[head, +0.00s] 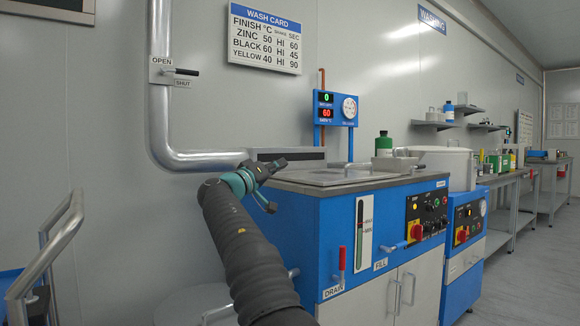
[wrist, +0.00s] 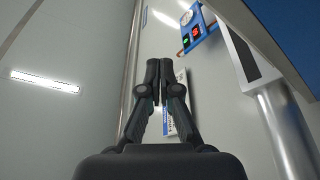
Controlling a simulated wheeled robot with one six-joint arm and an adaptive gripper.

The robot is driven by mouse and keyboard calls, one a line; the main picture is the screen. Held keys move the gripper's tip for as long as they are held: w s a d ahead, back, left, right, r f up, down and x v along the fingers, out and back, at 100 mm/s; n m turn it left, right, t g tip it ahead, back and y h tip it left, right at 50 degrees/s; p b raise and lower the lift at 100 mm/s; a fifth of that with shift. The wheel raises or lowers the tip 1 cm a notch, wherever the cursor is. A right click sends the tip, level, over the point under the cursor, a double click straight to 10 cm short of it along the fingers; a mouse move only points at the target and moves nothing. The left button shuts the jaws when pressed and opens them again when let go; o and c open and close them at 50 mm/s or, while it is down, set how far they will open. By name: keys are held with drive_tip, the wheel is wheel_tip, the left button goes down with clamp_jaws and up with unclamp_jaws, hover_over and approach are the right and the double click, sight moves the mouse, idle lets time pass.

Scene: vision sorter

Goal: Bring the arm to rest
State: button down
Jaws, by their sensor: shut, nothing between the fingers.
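My arm (head: 243,245) rises from the bottom of the head view, dark and ribbed, with a teal joint near its end. My gripper (head: 279,163) is in front of the left end of the blue wash cabinet, apart from the wall as far as I can tell. In the wrist view my gripper (wrist: 159,66) is shut, its two black fingertips together with nothing between them. The wash card, partly hidden, lies behind the fingers there.
The blue cabinet (head: 335,235) with a metal top (head: 300,178) stands close to the gripper's right. A steel pipe (head: 160,100) with an open/shut lever runs down the wall. A metal handrail (head: 45,255) is at left. Open floor (head: 520,265) shows at right.

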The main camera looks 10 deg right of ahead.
drive_tip(key=w+a+f+n+g+y, duration=0.1)
drive_tip(key=a+f+n+y, duration=0.15)
drive_tip(key=f, duration=0.65)
drive_tip(key=w+a+f+n+y, duration=0.1)
drive_tip(key=f+n+y, duration=0.3)
drive_tip(key=f, duration=0.6)
drive_tip(key=s+f+g+y+p, duration=0.1)
drive_tip(key=s+f+g+y, duration=0.2)
drive_tip(key=s+f, duration=0.55)
drive_tip(key=s+f+m+g+y+p, duration=0.1)
drive_tip(key=s+f+g+y+p, duration=0.2)
drive_tip(key=s, duration=1.5)
drive_tip(key=s+f+g+y+p, duration=0.15)
drive_tip(key=s+f+y, duration=0.25)
drive_tip(key=s, duration=1.3)
drive_tip(key=s+d+r+m+t+p, duration=0.1)
drive_tip(key=s+r+m+t+p, duration=0.1)
drive_tip(key=s, duration=0.8)
wheel_tip(320, 180, up, 2)
drive_tip(key=shift+s+r+y+p, duration=0.15)
drive_tip(key=shift+s+y+p, duration=0.15)
drive_tip(key=shift+p, duration=0.5)
